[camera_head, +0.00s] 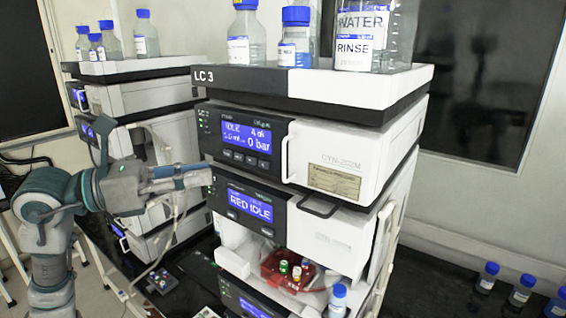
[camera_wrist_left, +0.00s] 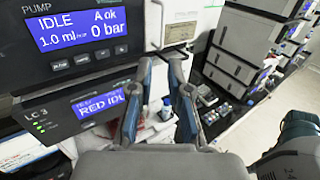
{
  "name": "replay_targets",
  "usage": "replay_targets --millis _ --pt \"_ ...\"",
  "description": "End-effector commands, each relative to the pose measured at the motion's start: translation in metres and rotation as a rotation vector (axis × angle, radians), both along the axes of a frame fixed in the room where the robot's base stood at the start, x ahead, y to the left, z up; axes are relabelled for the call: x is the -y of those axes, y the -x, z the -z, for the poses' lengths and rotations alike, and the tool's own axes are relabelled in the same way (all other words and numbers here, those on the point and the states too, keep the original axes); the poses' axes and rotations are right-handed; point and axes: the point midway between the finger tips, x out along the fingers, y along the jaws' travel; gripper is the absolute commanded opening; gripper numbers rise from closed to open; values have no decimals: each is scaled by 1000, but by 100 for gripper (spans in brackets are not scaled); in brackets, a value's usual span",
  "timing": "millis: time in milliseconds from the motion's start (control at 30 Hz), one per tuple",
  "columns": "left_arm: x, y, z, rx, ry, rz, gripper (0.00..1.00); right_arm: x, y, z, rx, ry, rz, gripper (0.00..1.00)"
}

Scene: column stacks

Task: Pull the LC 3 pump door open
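The LC 3 pump has a dark panel (camera_head: 240,138) reading IDLE and 0 bar. Its white door (camera_head: 330,165) looks closed and has a pale upright handle (camera_head: 287,158) near its left edge. In the left wrist view the handle (camera_wrist_left: 154,25) stands just above and beyond the fingertips, with the pump panel (camera_wrist_left: 80,30) to its left. My left gripper (camera_head: 208,178) reaches in from the left, its tips overlapping the left edge of the stack in the head view. In the wrist view its two fingers (camera_wrist_left: 160,65) are apart with nothing between them. My right gripper is out of view.
Below the pump is a module (camera_head: 250,203) reading RED IDLE, with a dark handle (camera_head: 318,208). Under it is a red tray (camera_head: 275,270) with vials. Bottles (camera_head: 245,35) stand on top of the stack. Another stack (camera_head: 130,90) is behind left. Small blue-capped bottles (camera_head: 520,290) stand at right.

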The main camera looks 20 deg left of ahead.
Motion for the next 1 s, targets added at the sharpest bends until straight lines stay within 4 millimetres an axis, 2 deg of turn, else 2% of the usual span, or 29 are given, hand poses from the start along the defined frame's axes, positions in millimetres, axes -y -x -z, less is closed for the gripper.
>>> replay_targets --millis 600,1000 --pt "-38 27 0 0 1 -2 17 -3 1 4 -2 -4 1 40" --pt "-42 31 0 0 0 -1 17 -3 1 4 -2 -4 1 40"
